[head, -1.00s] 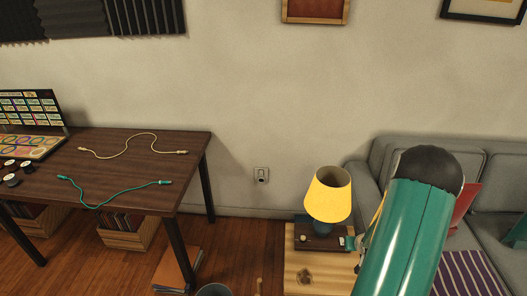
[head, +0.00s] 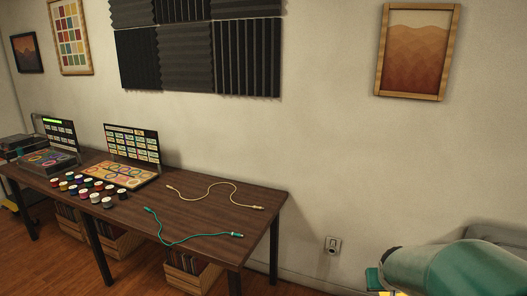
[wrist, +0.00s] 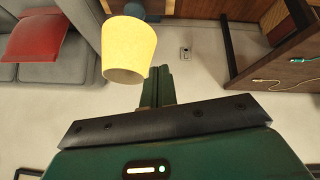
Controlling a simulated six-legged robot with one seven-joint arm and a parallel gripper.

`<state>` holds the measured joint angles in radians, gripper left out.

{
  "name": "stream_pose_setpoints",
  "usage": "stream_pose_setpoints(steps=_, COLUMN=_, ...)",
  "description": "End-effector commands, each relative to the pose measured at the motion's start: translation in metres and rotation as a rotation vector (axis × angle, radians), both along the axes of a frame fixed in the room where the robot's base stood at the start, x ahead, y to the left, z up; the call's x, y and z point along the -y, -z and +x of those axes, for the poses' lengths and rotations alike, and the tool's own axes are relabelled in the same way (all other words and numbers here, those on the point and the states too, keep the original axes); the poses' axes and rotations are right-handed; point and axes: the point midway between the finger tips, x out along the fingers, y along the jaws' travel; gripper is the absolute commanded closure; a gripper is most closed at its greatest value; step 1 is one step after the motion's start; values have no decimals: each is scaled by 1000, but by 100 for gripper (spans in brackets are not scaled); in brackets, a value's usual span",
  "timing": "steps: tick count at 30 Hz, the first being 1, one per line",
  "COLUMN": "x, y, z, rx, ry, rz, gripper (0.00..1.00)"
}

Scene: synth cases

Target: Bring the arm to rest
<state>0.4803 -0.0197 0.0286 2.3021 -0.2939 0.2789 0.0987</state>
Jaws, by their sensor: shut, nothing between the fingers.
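My gripper (wrist: 160,72) shows in the middle of the wrist view, with its green fingers together and nothing between them. It points toward the room, past the yellow lamp (wrist: 128,50), whose shade overlaps the area just left of the fingers in the picture. I cannot tell whether they touch; they look apart.
A dark wooden table (head: 120,215) stands at the left with a cream cable (head: 215,196), a teal cable (head: 190,240) and several spools. A wall socket (head: 333,245) is right of it. A grey sofa (wrist: 82,75) with a red cushion (wrist: 38,35) shows in the wrist view.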

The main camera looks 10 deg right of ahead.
Motion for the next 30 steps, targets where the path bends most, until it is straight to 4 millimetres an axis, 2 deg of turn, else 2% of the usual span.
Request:
stream_pose_setpoints(steps=1, x=-21, y=-17, z=-4, rx=6, ry=-23, rz=0, gripper=100)
stream_pose_setpoints(steps=3, x=-46, y=-34, z=-13, rx=1, ry=-46, rz=10, gripper=100)
stream_pose_setpoints(steps=9, x=-116, y=-75, z=-51, rx=-11, ry=-126, rz=55, gripper=100)
stream_pose_setpoints(steps=15, x=-178, y=-101, z=-102, rx=-27, ry=-228, rz=117, gripper=100)
stream_pose_setpoints(steps=18, x=-201, y=-108, z=-126, rx=-36, ry=-280, rz=147, gripper=100)
stream_pose_setpoints(steps=21, x=-215, y=-111, z=-143, rx=-45, ry=-315, rz=169, gripper=100)
stream_pose_setpoints(steps=24, x=-222, y=-112, z=-152, rx=-52, ry=-333, rz=180, gripper=100)
stream_pose_setpoints(steps=30, x=-222, y=-112, z=-153, rx=-55, ry=-334, rz=182, gripper=100)
